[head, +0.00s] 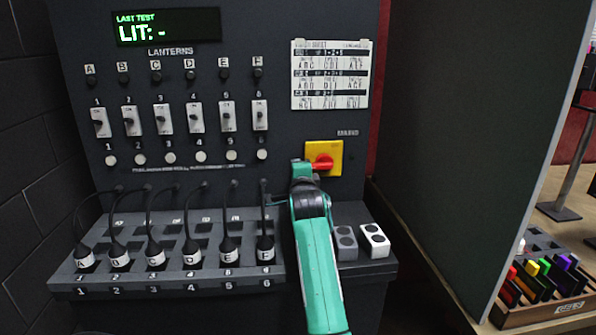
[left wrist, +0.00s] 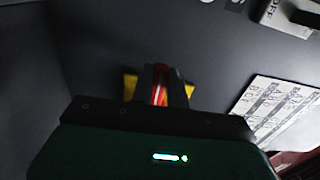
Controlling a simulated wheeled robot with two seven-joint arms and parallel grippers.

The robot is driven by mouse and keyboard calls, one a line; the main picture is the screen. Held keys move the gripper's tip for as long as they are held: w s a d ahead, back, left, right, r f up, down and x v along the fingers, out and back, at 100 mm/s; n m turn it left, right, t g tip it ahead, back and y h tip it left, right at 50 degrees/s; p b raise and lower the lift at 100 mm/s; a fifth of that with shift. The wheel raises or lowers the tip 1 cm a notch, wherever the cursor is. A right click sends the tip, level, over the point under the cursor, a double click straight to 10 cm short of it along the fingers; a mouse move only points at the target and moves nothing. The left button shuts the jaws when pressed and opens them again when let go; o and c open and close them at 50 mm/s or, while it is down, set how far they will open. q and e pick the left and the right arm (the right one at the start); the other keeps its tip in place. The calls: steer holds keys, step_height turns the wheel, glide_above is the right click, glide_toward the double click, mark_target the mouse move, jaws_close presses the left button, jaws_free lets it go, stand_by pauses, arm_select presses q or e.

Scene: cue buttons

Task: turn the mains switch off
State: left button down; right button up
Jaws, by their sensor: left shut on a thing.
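The mains switch is a red rotary knob (head: 324,162) on a yellow plate (head: 336,148), on the dark panel right of the lantern rows. My left gripper (head: 306,168) is at the knob, its teal arm reaching up from below. In the left wrist view the red knob (left wrist: 160,92) lies between the two dark fingers (left wrist: 160,85), and the yellow plate (left wrist: 131,84) shows on either side. The gripper is shut on the knob. In the head view the red handle looks roughly horizontal. My right gripper is not in view.
The panel has a green display (head: 167,27) reading "LAST TEST LIT: -", a row of white switches (head: 195,117) and a printed chart (head: 330,75). Below, several plugs stand in a socket shelf (head: 175,283). A white two-button box (head: 374,240) sits right of my arm.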

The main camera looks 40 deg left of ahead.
arm_select(q)
steer(key=c, duration=1.4)
jaws_free()
steer(key=shift+o, duration=0.2)
